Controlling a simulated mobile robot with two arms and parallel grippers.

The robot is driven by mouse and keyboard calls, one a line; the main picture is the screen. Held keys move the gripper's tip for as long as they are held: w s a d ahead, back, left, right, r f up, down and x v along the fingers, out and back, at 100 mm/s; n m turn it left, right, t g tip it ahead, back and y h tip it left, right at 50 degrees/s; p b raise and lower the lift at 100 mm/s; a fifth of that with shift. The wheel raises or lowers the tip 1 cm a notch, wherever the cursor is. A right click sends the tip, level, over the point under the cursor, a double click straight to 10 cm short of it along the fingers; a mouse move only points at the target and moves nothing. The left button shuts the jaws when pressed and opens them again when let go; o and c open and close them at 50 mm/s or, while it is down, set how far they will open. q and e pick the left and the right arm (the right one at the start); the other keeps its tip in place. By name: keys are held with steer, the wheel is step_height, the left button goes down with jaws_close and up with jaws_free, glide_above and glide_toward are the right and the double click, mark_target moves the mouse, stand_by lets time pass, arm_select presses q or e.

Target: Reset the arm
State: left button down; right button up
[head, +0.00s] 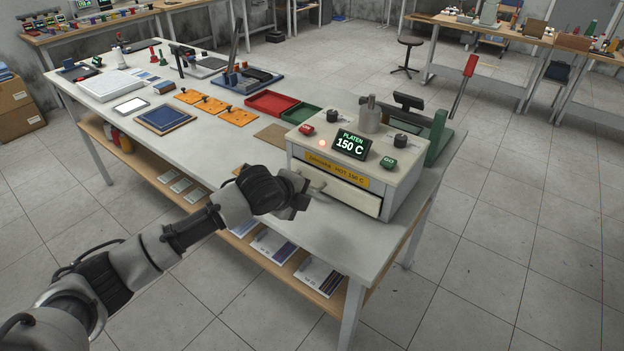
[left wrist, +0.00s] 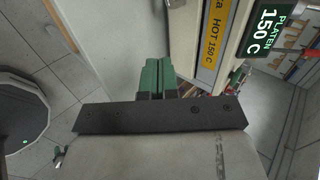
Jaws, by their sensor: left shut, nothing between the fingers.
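My left arm comes in from the lower left in the head view. Its gripper (head: 298,194) is in front of the left part of the platen press's drawer front (head: 350,197), close to the drawer handle. I cannot tell whether it touches the handle. In the left wrist view the two green fingers (left wrist: 157,78) are shut together with nothing between them. The platen press (head: 405,165) is a cream box with a green 150 C display (head: 350,144) and a yellow hot label (head: 337,168). My right gripper is in neither view.
The press stands at the near right end of a long grey table (head: 225,155). Left of it are a red tray (head: 271,104), a green tray (head: 301,115), orange plates (head: 230,115) and a blue panel (head: 164,118). A lower shelf (head: 240,240) holds papers. Open floor lies right.

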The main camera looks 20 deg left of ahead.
arm_select(q)
steer(key=s+d+f+n+g, duration=0.1)
steer(key=s+d+f+n, duration=0.25)
steer(key=s, duration=0.45)
steer(key=s+d+f+n+g, duration=0.1)
steer(key=s+d+f+n, duration=0.25)
steer(key=s, duration=0.45)
steer(key=s+a+f+n+g+y, duration=0.15)
steer(key=s+a+n, duration=0.25)
steer(key=s+n, duration=0.45)
steer(key=s+a+f+n+g+y, duration=0.15)
steer(key=s+a+n, duration=0.3)
steer(key=s, duration=0.65)
step_height(320, 180, down, 26)
steer(key=r+g, duration=0.1)
steer(key=g, duration=0.1)
steer(key=s+a+f, duration=0.2)
steer(key=s+f, duration=1.4)
steer(key=shift+s+a+f+g, duration=0.25)
steer(key=shift+s+a+g, duration=0.05)
steer(key=shift+g, duration=0.1)
